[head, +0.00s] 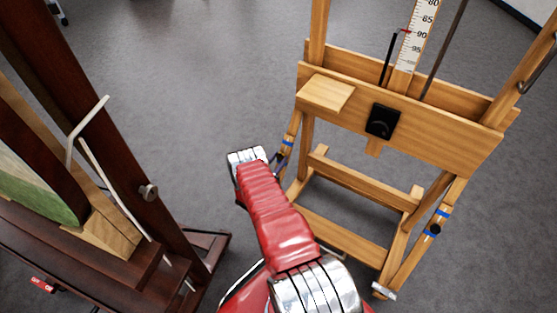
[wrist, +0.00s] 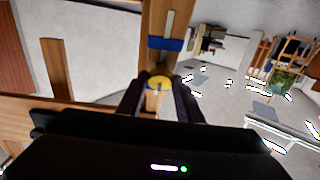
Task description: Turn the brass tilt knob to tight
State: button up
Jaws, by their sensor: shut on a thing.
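The brass tilt knob (wrist: 159,82) shows in the wrist view as a round yellow disc against a wooden leg (wrist: 153,58) of the light easel. My gripper (wrist: 160,88) has one dark finger on each side of the knob and is shut on it. A blue band (wrist: 166,43) crosses the leg just above the knob. In the head view my gripper (head: 280,160) is at the left leg of the light easel (head: 420,122), by a blue band (head: 288,141). The knob is hidden there. I cannot read any tight mark or the knob's angle.
A dark wooden easel (head: 175,235) stands close on the left, with a pale bent rod and a small metal knob (head: 148,192). The light easel's right leg carries blue bands and a black knob (head: 434,230). A ruler (head: 414,45) rises behind its crossbar. Grey floor (head: 190,85) is open beyond.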

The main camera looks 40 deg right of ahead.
jog(key=shift+m+g, duration=0.3)
jog(key=shift+m, duration=0.2)
jog(key=o, duration=1)
jog(key=v, duration=1.4)
jog(key=shift+f, duration=0.15)
jog(key=shift+f, duration=0.15)
